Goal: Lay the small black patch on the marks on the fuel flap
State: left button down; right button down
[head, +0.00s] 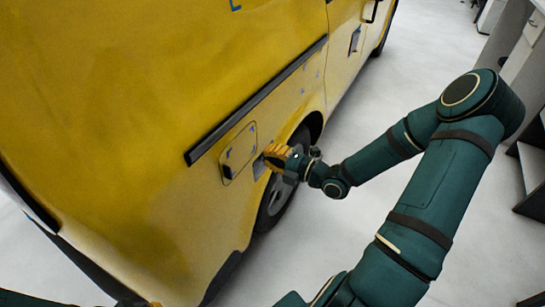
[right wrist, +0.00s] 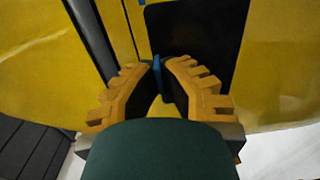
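The fuel flap (head: 239,152) is a rounded panel outlined on the yellow van's side, with small blue marks and a dark spot at its lower left. My right gripper (head: 268,157) is beside its right edge, close to the van. In the right wrist view the fingertips (right wrist: 158,73) close on a narrow blue strip at the edge of the small black patch (right wrist: 205,35). The patch also shows as a greyish piece left of the fingers in the head view (head: 259,167). Whether it touches the van is unclear.
A black trim strip (head: 255,102) runs along the van (head: 120,90) just above the flap. The rear wheel (head: 277,198) is below my right gripper. Another dark patch (head: 355,40) hangs farther along the van. Dark furniture stands at right; the pale floor between is clear.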

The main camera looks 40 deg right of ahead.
aim_at(240, 143)
jog(key=shift+b+x, duration=0.3)
jog(key=shift+x, duration=2.9)
jog(key=shift+w+a+b, duration=0.15)
jog(key=shift+w+b, duration=0.15)
jog(key=shift+w, duration=0.2)
jog(key=shift+b, duration=0.3)
jog(key=c, duration=1.1)
grip_release()
jog(key=shift+w, duration=0.1)
jog(key=shift+o, duration=0.2)
jog(key=v, duration=1.2)
